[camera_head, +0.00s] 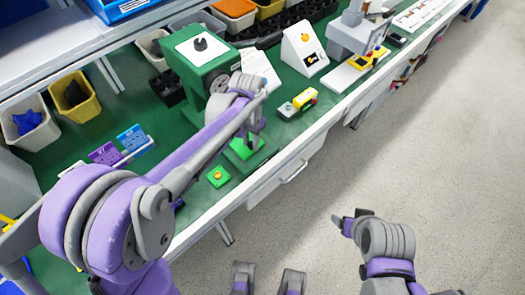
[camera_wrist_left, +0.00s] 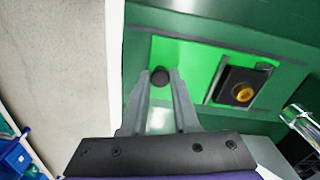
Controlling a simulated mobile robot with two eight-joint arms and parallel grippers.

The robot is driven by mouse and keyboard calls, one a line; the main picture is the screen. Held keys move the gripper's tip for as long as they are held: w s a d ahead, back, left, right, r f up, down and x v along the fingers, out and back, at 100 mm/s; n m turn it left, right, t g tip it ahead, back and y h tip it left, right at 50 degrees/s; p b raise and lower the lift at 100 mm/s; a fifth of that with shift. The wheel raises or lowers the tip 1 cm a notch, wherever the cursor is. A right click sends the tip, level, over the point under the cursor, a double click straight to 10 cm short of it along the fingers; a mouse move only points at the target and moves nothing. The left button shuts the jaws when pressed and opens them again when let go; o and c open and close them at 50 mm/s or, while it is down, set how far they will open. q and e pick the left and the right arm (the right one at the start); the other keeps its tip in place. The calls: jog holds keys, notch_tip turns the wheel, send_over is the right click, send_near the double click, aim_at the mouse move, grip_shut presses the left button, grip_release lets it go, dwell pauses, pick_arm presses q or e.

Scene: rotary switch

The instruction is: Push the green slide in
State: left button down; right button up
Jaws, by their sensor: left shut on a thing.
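The bright green slide (camera_head: 240,152) juts from the front of the green machine (camera_head: 185,70), near the table's front edge. In the left wrist view the slide (camera_wrist_left: 190,52) is a flat green plate with a dark round knob (camera_wrist_left: 160,77). My left gripper (camera_head: 252,138) is over the slide. In the wrist view its fingers (camera_wrist_left: 160,82) are shut on the knob, one on each side. A black square with a yellow centre (camera_wrist_left: 240,92) sits in a frame on the plate. My right gripper (camera_head: 347,221) is over the floor, apart from the table; its opening is unclear.
A yellow device (camera_head: 304,98) and a white sloped box (camera_head: 304,50) stand to the right. Bins (camera_head: 76,98) are at the left. The floor (camera_head: 420,150) at right is clear.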

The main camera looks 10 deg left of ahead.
pick_arm(q)
jog(key=shift+w+a, duration=0.45)
jog(key=shift+a, duration=0.15)
jog(key=c, duration=0.7)
grip_release()
jog(key=shift+o, duration=0.2)
jog(key=shift+r, duration=0.1)
notch_tip(320, 180, up, 11)
jog(key=shift+f+p, duration=0.2)
jog(key=shift+p, duration=0.25)
